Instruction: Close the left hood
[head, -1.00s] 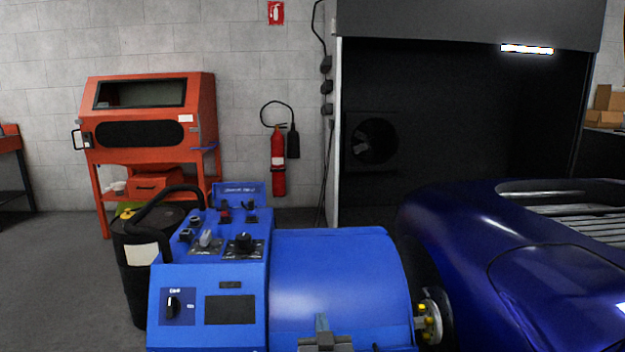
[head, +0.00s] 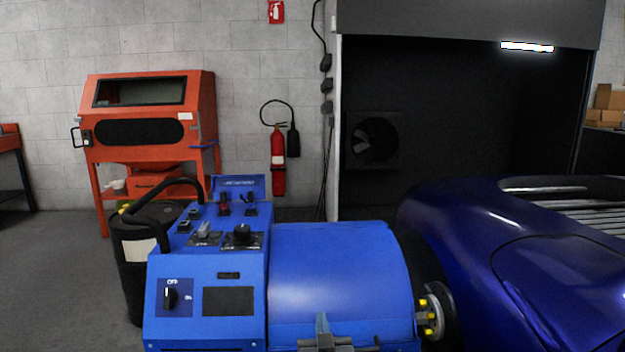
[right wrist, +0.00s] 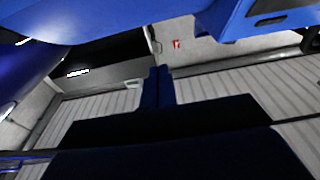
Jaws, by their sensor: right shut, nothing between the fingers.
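The blue dynamometer unit (head: 205,300) stands at the lower middle of the head view, with a control panel on its left part. The rounded blue hood (head: 340,265) covers its right part and looks down; its front lower edge is cut off by the frame. My right gripper (head: 323,325) shows at the bottom edge, in front of the hood, shut and empty. Whether it touches the hood cannot be told. In the right wrist view its fingers (right wrist: 156,88) are together, and a blue surface (right wrist: 245,15) fills part of the top. My left gripper is not in view.
A blue car (head: 500,240) stands close on the right, beside the hub with yellow bolts (head: 432,318). A black drum (head: 130,260) stands at the unit's left. An orange cabinet (head: 150,105) and a red extinguisher (head: 278,160) are by the wall.

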